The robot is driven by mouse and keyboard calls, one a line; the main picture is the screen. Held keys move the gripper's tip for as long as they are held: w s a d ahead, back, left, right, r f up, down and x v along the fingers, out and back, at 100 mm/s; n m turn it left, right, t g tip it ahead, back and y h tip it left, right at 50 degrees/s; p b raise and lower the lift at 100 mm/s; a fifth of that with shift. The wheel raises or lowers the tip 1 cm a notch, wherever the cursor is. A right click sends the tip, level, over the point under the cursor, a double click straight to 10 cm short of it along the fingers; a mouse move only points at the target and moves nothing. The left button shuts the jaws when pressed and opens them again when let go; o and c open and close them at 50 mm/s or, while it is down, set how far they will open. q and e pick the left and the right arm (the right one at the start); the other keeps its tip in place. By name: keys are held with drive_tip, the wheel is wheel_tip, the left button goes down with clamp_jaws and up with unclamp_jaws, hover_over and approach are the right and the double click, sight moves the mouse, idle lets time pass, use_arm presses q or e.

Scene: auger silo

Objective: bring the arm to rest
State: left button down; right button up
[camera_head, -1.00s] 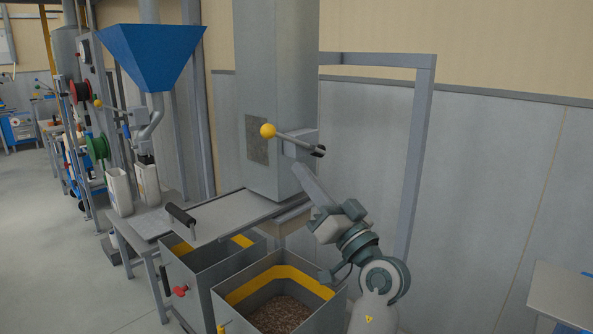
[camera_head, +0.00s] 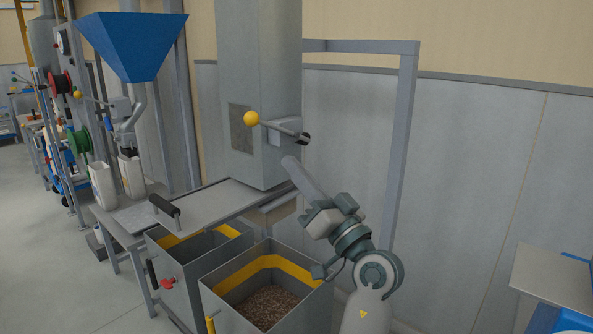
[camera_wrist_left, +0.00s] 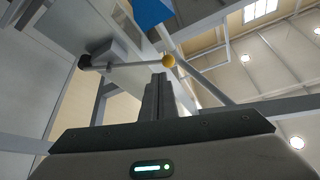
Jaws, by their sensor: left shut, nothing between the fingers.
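My left gripper (camera_head: 290,164) is in the head view, with its arm rising from the lower right. Its long grey fingers are together and empty, pointing up and left. They are just below the lever with a yellow ball (camera_head: 251,118) on the grey silo column (camera_head: 259,60), apart from it as far as I can tell. In the left wrist view the closed fingers (camera_wrist_left: 159,82) point up toward the yellow ball (camera_wrist_left: 168,60), which shows just beyond their tips. My right gripper is not in view.
Below the column is a slide plate (camera_head: 222,198) with a black handle (camera_head: 165,206). Under it stand a grey bin (camera_head: 185,275) with yellow bands and another bin (camera_head: 320,305) holding brown grain. A blue hopper (camera_head: 135,45) is at left. A grey post (camera_head: 402,150) stands behind my arm.

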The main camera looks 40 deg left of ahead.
use_arm(q)
drive_tip(key=shift+w, duration=0.1)
